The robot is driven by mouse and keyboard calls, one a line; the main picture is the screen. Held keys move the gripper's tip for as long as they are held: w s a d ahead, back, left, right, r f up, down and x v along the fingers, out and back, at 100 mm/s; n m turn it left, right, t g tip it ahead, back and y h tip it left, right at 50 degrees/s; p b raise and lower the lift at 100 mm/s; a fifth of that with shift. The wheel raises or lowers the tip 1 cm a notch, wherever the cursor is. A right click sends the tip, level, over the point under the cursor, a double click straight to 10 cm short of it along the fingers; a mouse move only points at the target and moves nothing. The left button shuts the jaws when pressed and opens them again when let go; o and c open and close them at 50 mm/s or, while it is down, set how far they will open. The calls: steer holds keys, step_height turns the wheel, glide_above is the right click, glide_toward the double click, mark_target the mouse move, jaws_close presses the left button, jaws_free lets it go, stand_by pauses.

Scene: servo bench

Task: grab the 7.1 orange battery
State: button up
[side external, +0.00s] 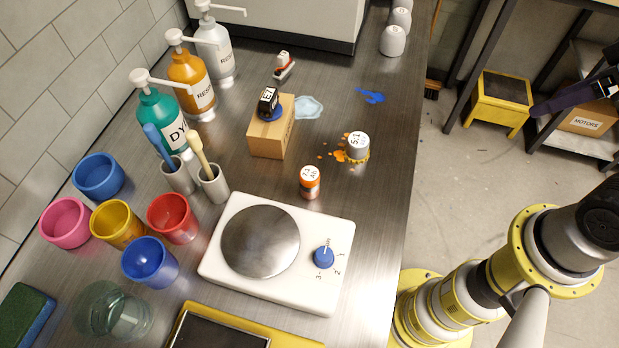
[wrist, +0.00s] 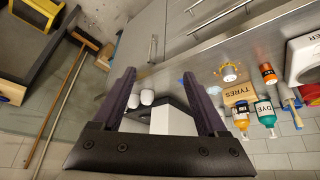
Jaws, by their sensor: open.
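The orange battery (side external: 309,185) stands upright on the steel bench, just behind the white hotplate; its white top carries a small label that seems to start with 7.1. It also shows in the wrist view (wrist: 268,75) at the upper right. My gripper (wrist: 162,80) is open and empty in the wrist view, its two dark purple fingers wide apart. It is well away from the battery. In the side view a purple finger shows at the right edge, off the bench over the floor side.
A grey piece marked 5.1 (side external: 357,146) stands right of the battery among orange splashes. The hotplate (side external: 276,250), a cardboard box (side external: 267,141) with a black labelled object (side external: 268,103) on top, pump bottles (side external: 164,118) and several cups (side external: 172,218) are around.

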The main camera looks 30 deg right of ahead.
steer(key=w+a+r+n, duration=0.2)
steer(key=w+r+n, duration=0.3)
steer(key=r+n, duration=0.2)
steer(key=n+g, duration=0.6)
steer(key=n, duration=0.8)
glide_above(310, 173)
step_height(310, 173, down, 8)
steer(key=f, duration=0.8)
steer(key=shift+d, duration=0.25)
steer(key=shift+a+f, duration=0.15)
steer(key=shift+f, duration=1.15)
steer(key=shift+a+f, duration=0.15)
steer(key=shift+f, duration=1.15)
steer(key=shift+c, duration=0.3)
